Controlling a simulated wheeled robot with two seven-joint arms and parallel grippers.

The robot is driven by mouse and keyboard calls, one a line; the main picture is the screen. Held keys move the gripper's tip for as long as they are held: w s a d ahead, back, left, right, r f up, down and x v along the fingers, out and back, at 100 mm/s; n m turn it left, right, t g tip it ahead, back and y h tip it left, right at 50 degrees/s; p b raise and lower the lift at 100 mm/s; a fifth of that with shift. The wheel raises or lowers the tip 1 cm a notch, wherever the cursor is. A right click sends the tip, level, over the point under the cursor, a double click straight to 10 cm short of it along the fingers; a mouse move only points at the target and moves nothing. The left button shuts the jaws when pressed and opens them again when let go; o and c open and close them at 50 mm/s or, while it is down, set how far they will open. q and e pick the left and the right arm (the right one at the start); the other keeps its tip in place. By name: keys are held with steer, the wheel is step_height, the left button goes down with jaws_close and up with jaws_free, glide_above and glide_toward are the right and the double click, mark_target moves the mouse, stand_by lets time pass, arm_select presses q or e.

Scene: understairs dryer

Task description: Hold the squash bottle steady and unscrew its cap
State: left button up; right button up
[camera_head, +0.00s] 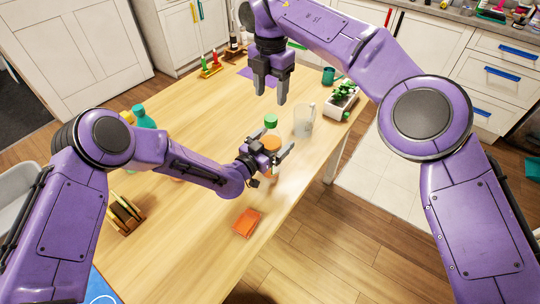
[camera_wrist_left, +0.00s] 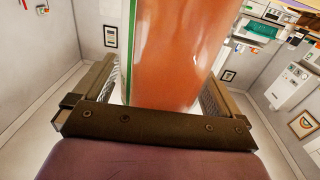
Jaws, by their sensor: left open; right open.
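The squash bottle (camera_head: 270,143) stands on the wooden table, orange inside with a green cap (camera_head: 270,120) at its top. The neck below the cap is pale, and I cannot tell whether the cap is seated. My left gripper (camera_head: 267,159) is open around the bottle body, one finger on each side. In the left wrist view the orange bottle (camera_wrist_left: 177,55) rises between the fingers, with a gap at the left finger; contact at the right finger is unclear. My right gripper (camera_head: 270,97) is open and empty, pointing down just above the cap.
A clear jug (camera_head: 304,120) stands close to the right of the bottle, with a plant in a white planter (camera_head: 342,103) beyond. An orange item (camera_head: 247,223) lies near the front edge. A wooden rack (camera_head: 122,214) and a teal bottle (camera_head: 143,116) are at the left. The table's middle is clear.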

mark_target(271, 117)
arm_select(q)
steer(key=c, duration=1.8)
jaws_close()
arm_select(e)
steer(key=shift+d+r, duration=0.1)
steer(key=shift+r, duration=0.1)
steer(key=m, duration=0.3)
steer(key=shift+d+m+h, duration=0.15)
steer(key=shift+m+h, duration=0.15)
steer(key=m, duration=1.2)
steer(key=shift+f, duration=0.15)
steer(key=m, duration=0.6)
steer(key=shift+a+f+m, duration=0.1)
steer(key=shift+a+m, duration=0.15)
steer(key=shift+m, duration=0.05)
arm_select(q)
steer(key=shift+w, duration=0.1)
arm_select(e)
step_height(271, 117, down, 8)
steer(key=shift+r, duration=0.1)
